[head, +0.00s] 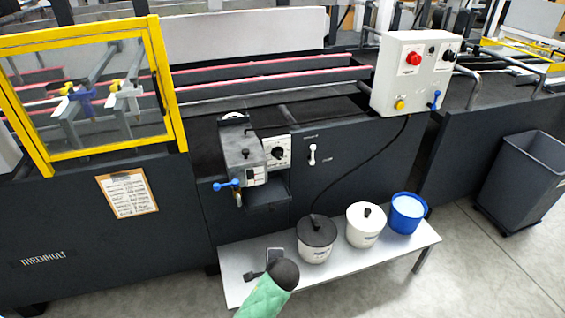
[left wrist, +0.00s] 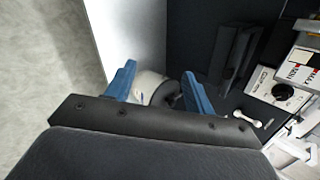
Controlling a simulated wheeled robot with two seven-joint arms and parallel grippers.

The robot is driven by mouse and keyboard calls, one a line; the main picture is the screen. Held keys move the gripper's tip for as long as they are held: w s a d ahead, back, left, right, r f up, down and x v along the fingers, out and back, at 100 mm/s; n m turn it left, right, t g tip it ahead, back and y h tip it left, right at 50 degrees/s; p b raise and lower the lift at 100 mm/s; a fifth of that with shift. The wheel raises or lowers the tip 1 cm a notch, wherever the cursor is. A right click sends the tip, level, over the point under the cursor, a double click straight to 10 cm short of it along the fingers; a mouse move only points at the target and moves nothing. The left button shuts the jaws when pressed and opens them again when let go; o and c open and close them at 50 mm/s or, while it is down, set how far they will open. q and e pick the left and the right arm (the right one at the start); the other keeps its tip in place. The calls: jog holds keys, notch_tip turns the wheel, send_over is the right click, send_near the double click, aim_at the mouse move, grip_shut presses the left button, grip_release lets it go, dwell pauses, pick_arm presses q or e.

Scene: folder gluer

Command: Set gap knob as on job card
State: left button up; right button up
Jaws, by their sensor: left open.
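A black round knob (head: 278,153) sits on a white dial plate on the dark machine front, right of the grey glue unit. It also shows at the right of the left wrist view (left wrist: 284,92); its label and pointer setting are too small to read surely. The job card (head: 127,193) is on a brown clipboard on the left panel; its writing is not legible. My left gripper (head: 264,266) is low over the bench, below and apart from the knob. Its blue fingers (left wrist: 157,88) are open with nothing held between them. My right gripper is out of view.
A white bench (head: 236,262) carries a black-lidded pot (head: 316,240), a white-lidded pot (head: 364,225) and a blue tub (head: 407,213). A blue-handled lever (head: 226,185) juts from the glue unit (head: 241,155). A white handle (head: 312,154) is right of the dial. A cable hangs from the control box (head: 412,72).

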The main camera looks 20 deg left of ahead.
pick_arm(q)
jog(key=w+a+r+m+t+y, duration=0.1)
jog(key=w+r+m+t+y, duration=0.2)
jog(key=w, duration=0.5)
jog(key=w+a+r+m+t, duration=0.1)
jog(key=w+r+m, duration=0.3)
jog(key=w, duration=0.5)
jog(key=m+t+y+b, duration=0.15)
jog(key=m+t, duration=0.25)
jog(key=m, duration=0.4)
send_near(280, 156)
jog(key=w, duration=0.1)
jog(key=shift+y, duration=0.25)
jog(key=p+x, duration=0.1)
jog(key=x, duration=0.4)
jog(key=shift+w+a, duration=0.25)
jog(key=shift+a, duration=0.1)
jog(key=shift+x, duration=0.85)
jog(key=shift+f, duration=0.1)
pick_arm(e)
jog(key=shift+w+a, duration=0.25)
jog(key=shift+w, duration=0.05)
pick_arm(q)
jog(key=shift+c, duration=1.2)
jog(key=c, duration=0.7)
